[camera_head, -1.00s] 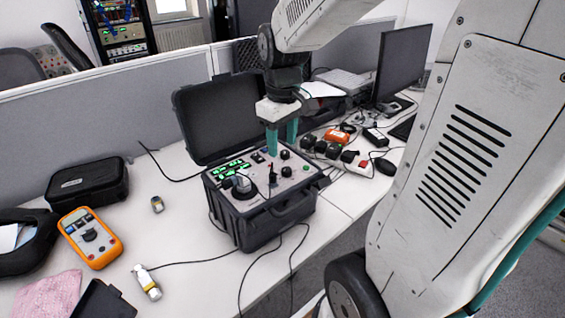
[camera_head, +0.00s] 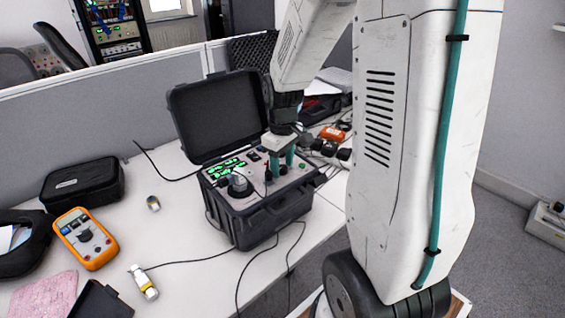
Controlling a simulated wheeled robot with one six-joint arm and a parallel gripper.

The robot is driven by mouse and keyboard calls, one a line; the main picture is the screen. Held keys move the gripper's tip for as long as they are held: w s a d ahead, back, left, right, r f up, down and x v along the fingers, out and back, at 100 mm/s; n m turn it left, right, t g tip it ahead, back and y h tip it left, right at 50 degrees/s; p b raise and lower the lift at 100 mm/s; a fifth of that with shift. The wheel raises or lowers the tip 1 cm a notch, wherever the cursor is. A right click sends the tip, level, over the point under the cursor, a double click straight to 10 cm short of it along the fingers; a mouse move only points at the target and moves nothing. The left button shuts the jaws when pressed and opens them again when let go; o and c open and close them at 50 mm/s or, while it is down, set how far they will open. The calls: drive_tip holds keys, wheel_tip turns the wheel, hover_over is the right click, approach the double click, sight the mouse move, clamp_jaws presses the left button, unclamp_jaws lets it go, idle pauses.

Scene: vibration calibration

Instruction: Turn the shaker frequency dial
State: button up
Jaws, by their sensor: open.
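The shaker is a black case (camera_head: 262,221) with its lid (camera_head: 218,115) open, on the white table. Its grey control panel has green lit displays (camera_head: 226,168), a large round black fitting (camera_head: 238,186) and small black knobs. My gripper (camera_head: 281,170) is over the right part of the panel, pointing down, with its two teal fingers apart and empty. A dark knob (camera_head: 283,171) shows between or just behind the fingertips; I cannot tell whether they touch it. Which knob is the frequency dial is too small to read.
An orange multimeter (camera_head: 86,238), a black pouch (camera_head: 83,184), a small metal cylinder (camera_head: 153,203) and a white cabled sensor (camera_head: 143,282) lie left of the case. Plugs and cables (camera_head: 328,147) are close behind the gripper. My arm hides the table's right side.

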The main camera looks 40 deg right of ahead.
drive_tip(key=c, duration=1)
drive_tip(key=m, duration=0.9)
drive_tip(key=shift+m, duration=0.3)
drive_tip(key=o, duration=1)
